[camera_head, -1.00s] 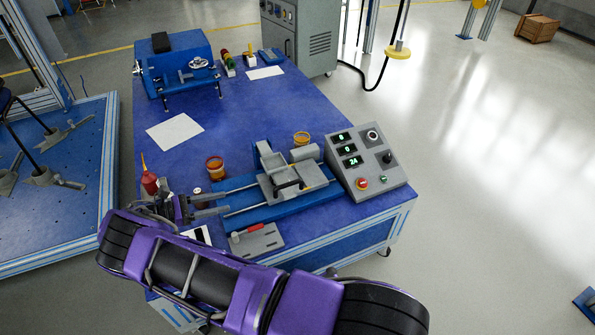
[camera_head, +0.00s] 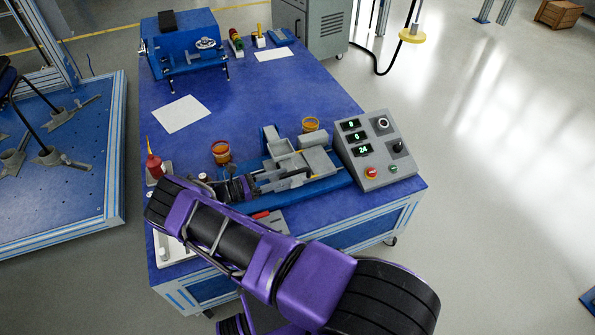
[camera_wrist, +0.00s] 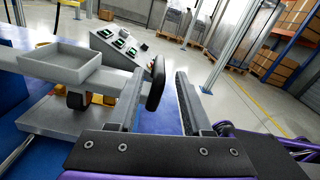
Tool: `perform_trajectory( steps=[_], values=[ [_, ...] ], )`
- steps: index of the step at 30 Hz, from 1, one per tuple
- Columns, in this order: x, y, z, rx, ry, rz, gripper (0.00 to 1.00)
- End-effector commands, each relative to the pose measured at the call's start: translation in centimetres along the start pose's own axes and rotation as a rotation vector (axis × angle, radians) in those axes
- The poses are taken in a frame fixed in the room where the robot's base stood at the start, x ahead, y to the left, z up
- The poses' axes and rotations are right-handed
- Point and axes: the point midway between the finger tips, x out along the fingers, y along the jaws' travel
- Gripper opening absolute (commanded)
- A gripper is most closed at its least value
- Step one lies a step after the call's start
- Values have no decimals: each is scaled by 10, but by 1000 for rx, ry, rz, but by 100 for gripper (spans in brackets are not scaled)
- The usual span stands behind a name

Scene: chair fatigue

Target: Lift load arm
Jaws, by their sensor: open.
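The fixture (camera_head: 315,160), a blue base with grey blocks and a tray, stands at the table's front right. In the wrist view its grey tray (camera_wrist: 62,62) is at the left. A dark oblong grip (camera_wrist: 155,84), apparently the load arm's handle, stands upright between my fingers, closer to the left one. I cannot tell whether it touches. My gripper (camera_wrist: 165,88) is open around it. In the head view my gripper (camera_head: 280,182) is at the fixture's left front, and the load arm is mostly hidden there.
A control box (camera_head: 374,150) with lit displays stands right of the fixture. A blue machine (camera_head: 182,45) is at the back left. The table's middle is clear apart from a paper sheet (camera_head: 181,114).

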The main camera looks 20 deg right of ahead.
Motion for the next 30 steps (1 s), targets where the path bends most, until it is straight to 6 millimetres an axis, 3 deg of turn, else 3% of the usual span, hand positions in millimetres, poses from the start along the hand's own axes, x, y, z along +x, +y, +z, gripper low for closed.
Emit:
perform_trajectory(
  steps=[3, 9, 21, 23, 30],
  values=[
    [24, -1, 1, -1, -1, -3, 50],
    [50, 0, 1, 0, -1, -1, 50],
    [58, 0, 0, 0, 0, 1, 50],
    [58, 0, 0, 0, 0, 1, 42],
    [58, 0, 0, 0, 0, 0, 0]
  ],
)
